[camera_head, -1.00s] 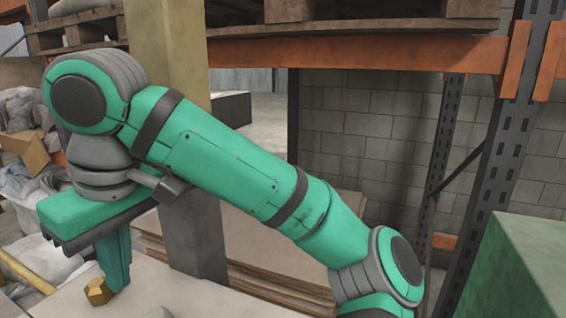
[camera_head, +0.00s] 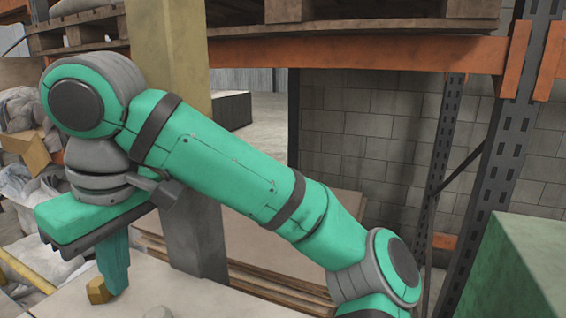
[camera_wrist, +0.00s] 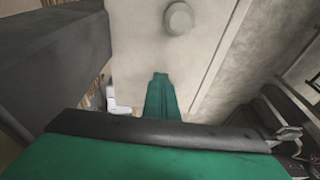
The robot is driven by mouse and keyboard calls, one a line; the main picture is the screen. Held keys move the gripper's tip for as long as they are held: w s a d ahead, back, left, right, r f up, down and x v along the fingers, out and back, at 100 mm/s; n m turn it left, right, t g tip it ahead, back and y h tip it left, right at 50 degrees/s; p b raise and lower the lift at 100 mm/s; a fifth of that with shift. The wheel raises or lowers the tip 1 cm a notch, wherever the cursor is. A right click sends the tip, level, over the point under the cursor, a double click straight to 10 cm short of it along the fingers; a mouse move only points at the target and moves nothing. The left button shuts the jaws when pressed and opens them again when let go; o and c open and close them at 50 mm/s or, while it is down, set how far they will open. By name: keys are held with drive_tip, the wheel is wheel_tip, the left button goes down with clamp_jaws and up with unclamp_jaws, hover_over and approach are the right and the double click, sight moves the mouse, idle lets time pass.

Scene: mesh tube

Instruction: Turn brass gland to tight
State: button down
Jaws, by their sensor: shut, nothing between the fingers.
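The brass gland (camera_head: 97,290) is a small faceted piece at the lower left of the head view, low by the pale surface. My gripper (camera_head: 118,288) points down with its fingers together and nothing between them. Its fingertips are just right of the gland, very close to it; whether they touch I cannot tell. In the wrist view my gripper (camera_wrist: 160,76) shows as a shut green wedge over the pale surface. The gland is mostly hidden there, with only a small yellowish patch left of the fingers.
A grey post (camera_head: 195,230) stands right behind my gripper. A round grey knob (camera_wrist: 178,18) sits on the pale surface. A yellow rail (camera_head: 25,270) lies at far left. A green box (camera_head: 520,265) is at right. Flat cardboard sheets (camera_head: 270,285) lie behind my arm.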

drive_tip(key=shift+s, duration=0.45)
drive_tip(key=shift+s+a, duration=0.2)
drive_tip(key=shift+s, duration=0.1)
drive_tip(key=shift+s+a, duration=0.3)
drive_tip(key=shift+s, duration=0.05)
idle(0.4)
drive_tip(key=shift+s+d, duration=0.1)
drive_tip(key=shift+s+d, duration=0.15)
drive_tip(key=a+v, duration=0.1)
drive_tip(key=v, duration=0.4)
drive_tip(key=shift+w+r, duration=0.2)
drive_tip(key=shift+r, duration=0.35)
